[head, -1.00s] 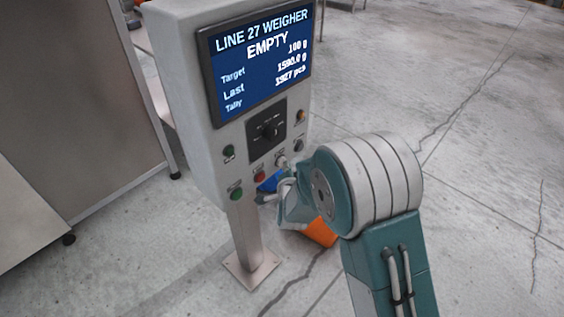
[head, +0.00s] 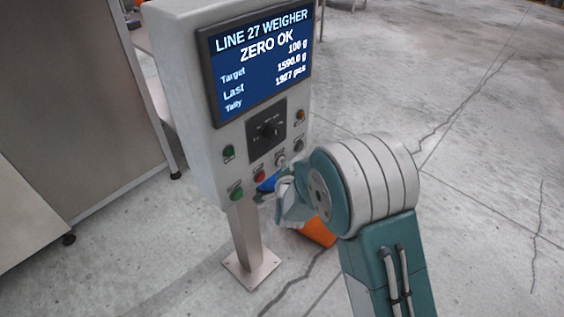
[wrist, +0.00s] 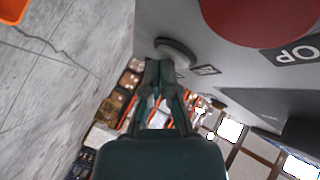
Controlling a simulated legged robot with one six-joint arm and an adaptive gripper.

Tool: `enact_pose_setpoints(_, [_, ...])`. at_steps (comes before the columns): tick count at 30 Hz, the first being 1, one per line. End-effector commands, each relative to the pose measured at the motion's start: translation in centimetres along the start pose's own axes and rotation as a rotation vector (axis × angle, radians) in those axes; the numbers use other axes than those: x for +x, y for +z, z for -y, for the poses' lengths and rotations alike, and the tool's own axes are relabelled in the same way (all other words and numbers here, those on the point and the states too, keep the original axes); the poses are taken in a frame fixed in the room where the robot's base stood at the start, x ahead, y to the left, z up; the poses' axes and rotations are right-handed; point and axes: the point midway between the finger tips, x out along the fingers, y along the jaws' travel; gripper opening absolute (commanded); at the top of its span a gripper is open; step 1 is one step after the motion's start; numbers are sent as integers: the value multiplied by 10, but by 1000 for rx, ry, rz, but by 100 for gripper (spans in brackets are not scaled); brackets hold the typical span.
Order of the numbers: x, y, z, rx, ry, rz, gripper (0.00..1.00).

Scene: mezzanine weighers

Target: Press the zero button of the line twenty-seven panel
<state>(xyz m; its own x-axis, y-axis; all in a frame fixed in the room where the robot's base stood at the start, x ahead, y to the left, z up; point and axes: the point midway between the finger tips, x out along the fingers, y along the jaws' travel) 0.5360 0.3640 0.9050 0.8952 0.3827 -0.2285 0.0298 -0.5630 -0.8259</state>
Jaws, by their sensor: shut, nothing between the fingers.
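The line 27 panel (head: 170,90) is a grey box on a post, and its screen (head: 262,62) reads "ZERO OK". A pale button (head: 281,161) sits low on its face, right of a red button (head: 260,176). In the wrist view, a round grey button (wrist: 176,52) stands out just past my fingertips, with a partly hidden label beside it. My gripper (wrist: 158,76) is shut and empty, its tips at or very near that button; I cannot tell if they touch. In the head view, my wrist partly hides my gripper (head: 268,198).
The red button shows large in the wrist view (wrist: 268,14), near lettering ending in "OP". An orange object (head: 318,233) is on the floor behind my wrist. Floor at right is clear.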

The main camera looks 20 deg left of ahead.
Motion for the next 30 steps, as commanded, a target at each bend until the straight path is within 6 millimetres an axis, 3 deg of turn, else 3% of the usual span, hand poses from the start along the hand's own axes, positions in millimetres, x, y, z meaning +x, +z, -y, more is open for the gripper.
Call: enact_pose_setpoints(30, [-11, -8, -7, 0, -1, 0, 0])
